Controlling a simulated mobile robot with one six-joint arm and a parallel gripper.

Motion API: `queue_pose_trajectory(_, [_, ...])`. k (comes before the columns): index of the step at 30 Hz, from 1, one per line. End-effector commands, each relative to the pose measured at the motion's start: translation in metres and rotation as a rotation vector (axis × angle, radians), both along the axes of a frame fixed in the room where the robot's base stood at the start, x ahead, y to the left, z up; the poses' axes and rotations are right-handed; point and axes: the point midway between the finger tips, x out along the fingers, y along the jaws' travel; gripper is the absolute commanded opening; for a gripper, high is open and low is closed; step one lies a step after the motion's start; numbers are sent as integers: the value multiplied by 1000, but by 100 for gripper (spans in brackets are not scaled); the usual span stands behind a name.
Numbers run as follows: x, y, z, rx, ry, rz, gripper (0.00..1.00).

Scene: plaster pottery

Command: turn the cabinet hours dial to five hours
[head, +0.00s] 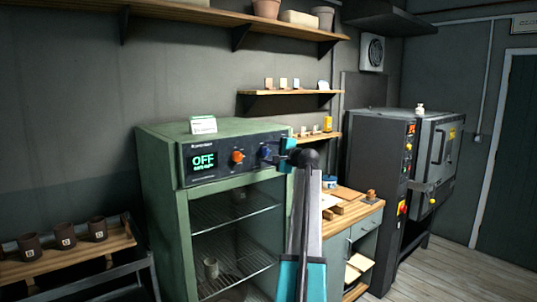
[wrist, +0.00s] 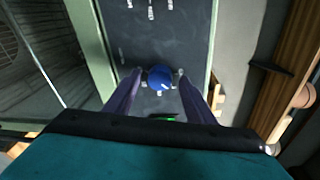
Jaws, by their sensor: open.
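The green drying cabinet (head: 160,160) has a dark control panel with a display (head: 203,161) that reads OFF over a smaller line I cannot read surely. The panel carries an orange dial (head: 237,156) and, to its right, a blue dial (head: 265,153). The labels are too small to tell which is the hours dial. My gripper (head: 284,152) is at the panel's right end, close to the blue dial. In the wrist view, the blue dial (wrist: 160,78) sits between the tips of my open gripper (wrist: 159,73), with a gap on each side.
A white card (head: 203,125) stands on the cabinet top. Behind my arm is a wooden bench (head: 350,213), with a dark kiln (head: 380,150) further right. Dark mugs (head: 97,229) stand on a low rack at left. Shelves hang on the wall above.

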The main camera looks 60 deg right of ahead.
Motion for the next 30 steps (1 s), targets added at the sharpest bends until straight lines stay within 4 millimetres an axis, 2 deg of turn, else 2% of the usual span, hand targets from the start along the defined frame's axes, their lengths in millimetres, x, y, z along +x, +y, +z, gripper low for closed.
queue_pose_trajectory(8, [-16,9,0,-1,-1,1,50])
queue_pose_trajectory(24, [-92,43,8,0,-1,0,50])
queue_pose_trajectory(30, [-115,53,12,-1,0,0,50])
